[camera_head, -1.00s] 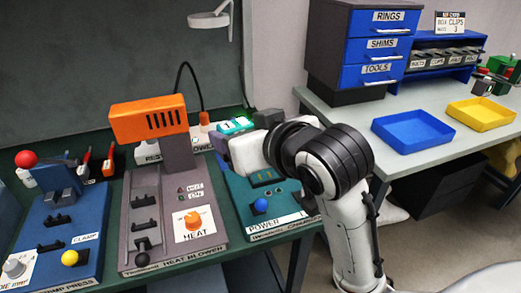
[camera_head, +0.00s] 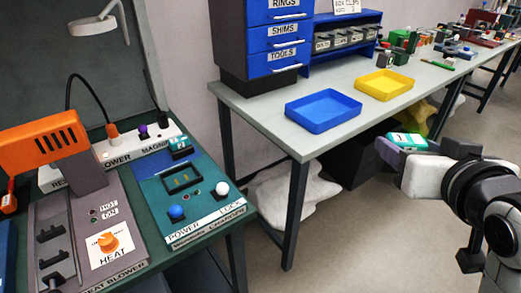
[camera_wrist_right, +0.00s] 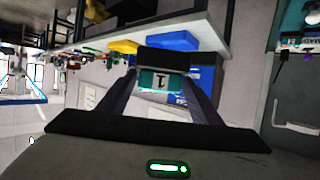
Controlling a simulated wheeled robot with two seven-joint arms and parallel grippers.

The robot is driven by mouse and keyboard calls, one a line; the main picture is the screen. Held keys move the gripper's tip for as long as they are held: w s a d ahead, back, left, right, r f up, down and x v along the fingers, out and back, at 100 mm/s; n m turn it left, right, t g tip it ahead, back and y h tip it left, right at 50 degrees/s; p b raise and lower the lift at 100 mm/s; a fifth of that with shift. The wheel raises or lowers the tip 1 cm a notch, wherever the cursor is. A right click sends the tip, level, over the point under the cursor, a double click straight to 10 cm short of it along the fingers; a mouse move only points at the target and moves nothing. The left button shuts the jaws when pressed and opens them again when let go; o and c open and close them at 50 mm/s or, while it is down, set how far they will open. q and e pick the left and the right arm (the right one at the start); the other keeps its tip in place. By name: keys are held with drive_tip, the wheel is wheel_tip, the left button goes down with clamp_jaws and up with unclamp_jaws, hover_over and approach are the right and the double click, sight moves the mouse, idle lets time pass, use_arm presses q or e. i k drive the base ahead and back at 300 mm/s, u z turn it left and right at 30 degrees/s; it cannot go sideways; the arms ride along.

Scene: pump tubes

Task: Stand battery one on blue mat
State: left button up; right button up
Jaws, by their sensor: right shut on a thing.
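Battery one is a teal block marked "1" (camera_head: 407,141), held at the right of the head view. My right gripper (camera_head: 402,148) is shut on it, in the air over the floor in front of the long bench. In the right wrist view, the battery (camera_wrist_right: 162,82) sits between the two fingers of the right gripper (camera_wrist_right: 160,88). No flat blue mat can be made out clearly; a shallow blue tray (camera_head: 322,122) lies on the grey bench, left of and beyond the gripper. My left gripper is not in view.
A yellow tray (camera_head: 383,85) lies beside the blue one. The drawer cabinet (camera_head: 280,45) and a blue bin rack (camera_head: 345,40) stand behind. The teal power device (camera_head: 190,203) and heat blower (camera_head: 85,240) are on the green bench at left.

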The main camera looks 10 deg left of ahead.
sight(151, 166)
drive_tip(key=z, duration=0.9)
drive_tip(key=k, duration=1.1)
drive_tip(key=u, duration=2.1)
drive_tip(key=i, duration=1)
